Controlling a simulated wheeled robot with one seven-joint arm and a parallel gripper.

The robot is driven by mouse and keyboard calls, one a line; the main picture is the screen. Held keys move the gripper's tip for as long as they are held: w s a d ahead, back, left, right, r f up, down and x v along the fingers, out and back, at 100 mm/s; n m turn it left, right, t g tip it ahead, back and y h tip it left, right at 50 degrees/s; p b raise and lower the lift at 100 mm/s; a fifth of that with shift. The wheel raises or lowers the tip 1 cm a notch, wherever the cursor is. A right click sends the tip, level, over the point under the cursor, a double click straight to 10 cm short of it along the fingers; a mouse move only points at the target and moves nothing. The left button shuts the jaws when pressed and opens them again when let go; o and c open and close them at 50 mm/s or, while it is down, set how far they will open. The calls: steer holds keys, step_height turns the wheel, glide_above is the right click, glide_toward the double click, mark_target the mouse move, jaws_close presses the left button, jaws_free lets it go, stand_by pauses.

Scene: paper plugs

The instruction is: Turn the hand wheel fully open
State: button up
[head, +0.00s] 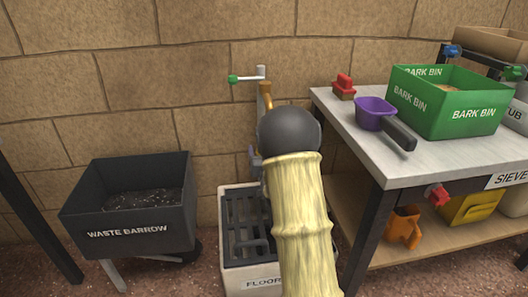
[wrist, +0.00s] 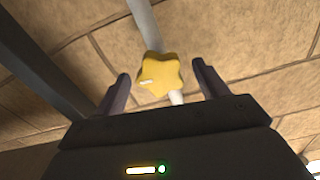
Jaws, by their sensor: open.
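The hand wheel (wrist: 161,75) is a yellow, star-shaped knob with a small pale mark, seen in the wrist view on a pale pipe (wrist: 146,25). My gripper (wrist: 161,71) is open, with one dark finger on each side of the wheel and a visible gap to each. I cannot tell whether the wheel lies fully between the fingers in depth or just beyond the tips. In the head view my arm hides the wheel and most of my gripper.
A floor drain box (head: 229,190) with a dark grate stands below. A black waste barrow (head: 130,215) is at left. At right, a bench (head: 362,150) holds a purple scoop (head: 372,112), a green bark bin (head: 425,115) and a red object (head: 343,88). A stone wall is behind.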

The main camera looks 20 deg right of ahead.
steer(key=shift+b+v, duration=0.5)
steer(key=shift+v, duration=1.5)
steer(key=b+v, duration=0.1)
steer(key=v, duration=0.3)
